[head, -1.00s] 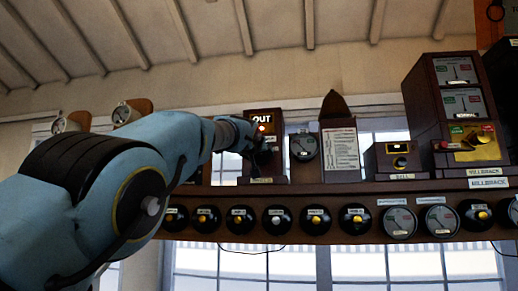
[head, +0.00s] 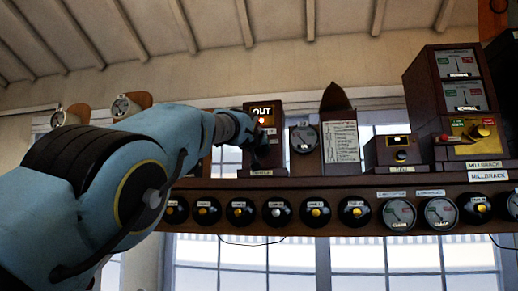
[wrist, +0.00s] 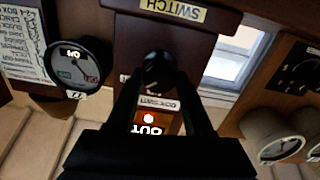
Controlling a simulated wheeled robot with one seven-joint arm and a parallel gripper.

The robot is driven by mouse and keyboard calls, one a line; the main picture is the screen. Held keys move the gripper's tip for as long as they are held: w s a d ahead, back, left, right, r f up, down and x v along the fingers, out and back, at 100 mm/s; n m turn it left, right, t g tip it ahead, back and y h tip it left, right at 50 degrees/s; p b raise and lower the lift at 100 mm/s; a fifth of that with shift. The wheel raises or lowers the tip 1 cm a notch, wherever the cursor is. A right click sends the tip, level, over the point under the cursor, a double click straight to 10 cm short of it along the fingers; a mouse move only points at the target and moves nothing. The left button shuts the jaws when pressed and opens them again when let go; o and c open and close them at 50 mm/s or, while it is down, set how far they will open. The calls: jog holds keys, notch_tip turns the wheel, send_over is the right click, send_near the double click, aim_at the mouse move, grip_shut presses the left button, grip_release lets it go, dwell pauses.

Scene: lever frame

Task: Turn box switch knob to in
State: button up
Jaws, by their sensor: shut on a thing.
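The box switch (head: 262,110) is a dark wooden case on the shelf in the head view, with a lit "OUT" window at its top. In the wrist view the case (wrist: 190,40) appears upside down, with a "SWITCH" label and the lit "OUT" window (wrist: 148,130). Its round black knob (wrist: 158,72) lies between the fingertips of my gripper (wrist: 157,84), which is shut on it. In the head view my gripper (head: 258,150) is at the front of the case and my arm's end hides the knob.
A round dial (head: 304,139) and a white text card (head: 341,142) stand right of the case. A row of black round knobs runs along the shelf front (head: 330,187) below. A smaller box (head: 392,153) and the Millbrack unit (head: 455,110) stand farther right.

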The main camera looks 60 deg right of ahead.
grip_shut()
jog(key=n, duration=0.9)
jog(key=shift+n, duration=0.4)
dwell(0.5)
jog(key=o, duration=1.2)
grip_release()
